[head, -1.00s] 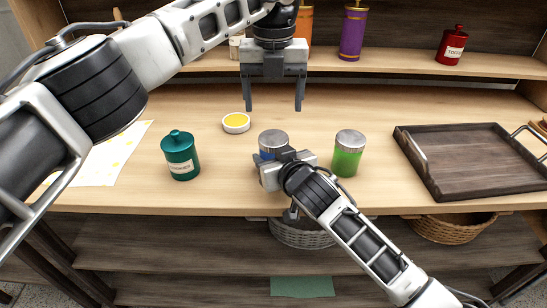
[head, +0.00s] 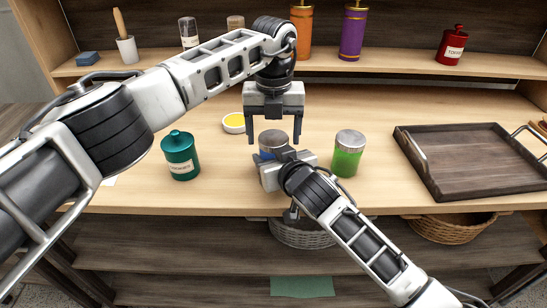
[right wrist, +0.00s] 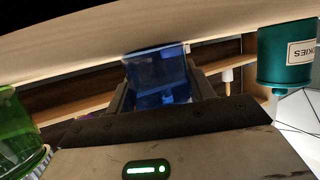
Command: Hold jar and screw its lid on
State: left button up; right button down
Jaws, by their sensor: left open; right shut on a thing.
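The jar (head: 264,155) is blue and stands upright near the front of the table, with a silver lid (head: 273,137) on top. I cannot tell how tightly the lid sits. My right gripper (head: 277,163) is shut around the jar's body and hides much of it. In the right wrist view the blue jar (right wrist: 157,75) sits between its fingers. My left gripper (head: 274,140) is open and points down, with one finger on each side of the lid and visible space beside it.
A green jar (head: 347,160) with a silver lid stands just right of the held jar. A teal canister (head: 180,158) is at left, a small yellow-topped dish (head: 234,122) behind. A dark tray (head: 470,180) lies at right. The shelf behind holds canisters.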

pick_arm(q)
jog(key=shift+c, duration=0.3)
jog(key=c, duration=0.9)
jog(key=m, duration=0.5)
jog(key=shift+c, duration=0.3)
jog(key=o, duration=1.2)
jog(key=shift+c, duration=0.2)
jog(key=shift+r, duration=0.1)
notch_tip(320, 180, up, 12)
pick_arm(e)
jog(key=shift+c, duration=2.4)
grip_release()
